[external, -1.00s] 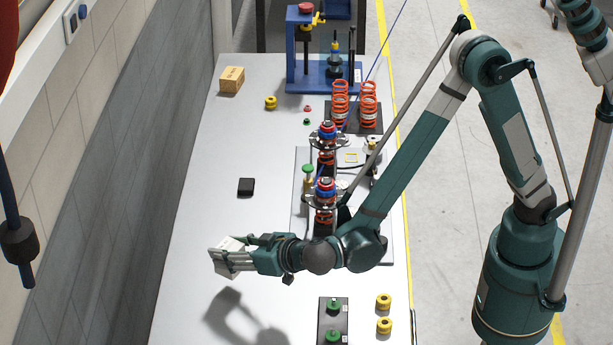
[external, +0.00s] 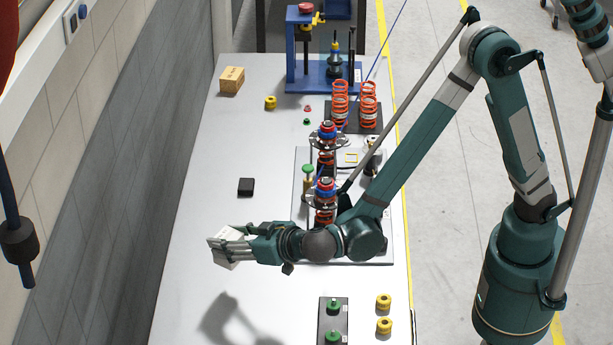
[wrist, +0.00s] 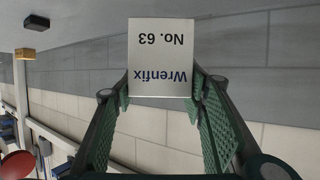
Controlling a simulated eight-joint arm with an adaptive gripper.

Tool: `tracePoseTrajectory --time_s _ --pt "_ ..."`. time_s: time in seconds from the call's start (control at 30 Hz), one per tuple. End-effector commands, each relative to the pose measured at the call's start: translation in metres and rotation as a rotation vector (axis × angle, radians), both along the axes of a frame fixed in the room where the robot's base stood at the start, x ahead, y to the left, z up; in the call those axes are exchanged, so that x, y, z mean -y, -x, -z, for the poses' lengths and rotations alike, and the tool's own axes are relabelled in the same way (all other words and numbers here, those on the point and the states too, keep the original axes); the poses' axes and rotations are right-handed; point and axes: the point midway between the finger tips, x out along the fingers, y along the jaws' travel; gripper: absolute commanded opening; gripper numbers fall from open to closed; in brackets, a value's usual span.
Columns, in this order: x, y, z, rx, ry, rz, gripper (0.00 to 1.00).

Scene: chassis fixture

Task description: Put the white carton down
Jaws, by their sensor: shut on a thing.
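The white carton (external: 224,246) is held in my gripper (external: 236,248) at the left of my arm, in the external view. It is raised above the table, with the arm's shadow on the tabletop below. In the wrist view the carton (wrist: 161,58) shows a white face with "Wrenfix No. 63" printed upside down. The green ribbed fingers of my gripper (wrist: 161,95) press on its left and right sides. The far side of the carton is hidden.
A black box (external: 246,187) lies on the white table (external: 215,210). A brown carton (external: 232,80) and a yellow ring (external: 270,103) are farther back. Spring assemblies (external: 326,190) stand right of my gripper. Yellow and green parts are at the front right. The grey wall borders the left.

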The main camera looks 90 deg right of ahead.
Motion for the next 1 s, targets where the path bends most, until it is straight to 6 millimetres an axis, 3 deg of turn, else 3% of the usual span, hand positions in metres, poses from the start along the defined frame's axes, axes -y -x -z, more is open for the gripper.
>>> tracePoseTrajectory --time_s 0.17,0.37,0.8,1.0 --pt "0.004 -0.001 0.001 -0.001 0.0 0.011 0.24" --pt "0.029 -0.007 0.004 -0.007 -0.003 0.088 0.24" --pt "0.154 -0.01 0.006 -0.011 -0.004 0.498 0.24" --pt "0.191 -0.003 0.0 -0.002 -0.002 0.634 0.24"
